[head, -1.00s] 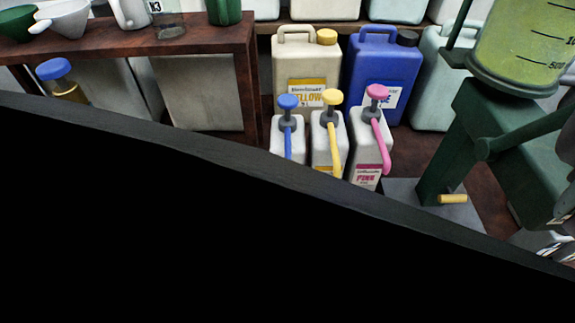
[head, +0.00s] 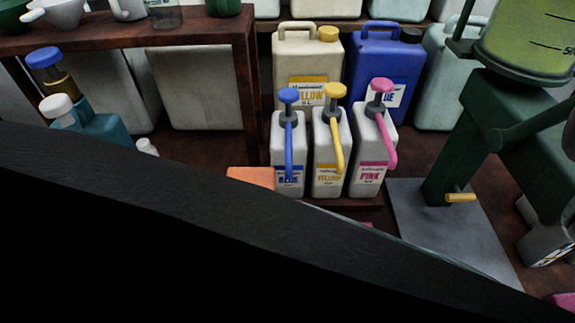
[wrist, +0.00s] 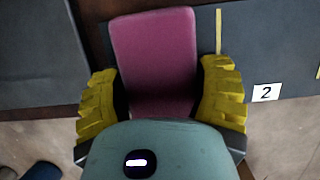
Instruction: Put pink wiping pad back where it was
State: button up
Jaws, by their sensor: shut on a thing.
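In the wrist view the pink wiping pad (wrist: 155,55) lies between the yellow ridged fingers of my gripper (wrist: 160,95), which is shut on it. The pad is flat and rectangular, and its near end is hidden by my gripper's body. Below the pad is a dark grey surface beside a brown edge. In the head view a small pink piece (head: 561,300) shows at the lower right edge; I cannot tell whether it is this pad. My gripper is not visible in the head view, where a large dark shape covers the lower left.
Blue (head: 288,145), yellow (head: 332,150) and pink (head: 372,150) pump bottles stand in a row, with large jugs behind. An orange block (head: 252,177) lies left of them. A green stand (head: 490,150) holds a vat on a grey plate (head: 425,215).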

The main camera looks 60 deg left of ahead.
jog(key=shift+w+f, duration=0.1)
jog(key=shift+f, duration=0.05)
jog(key=o, duration=1.3)
jog(key=p+v, duration=0.2)
jog(key=v, duration=0.9)
jog(key=shift+p, duration=0.4)
jog(key=shift+d+r, duration=0.15)
jog(key=shift+r, duration=0.4)
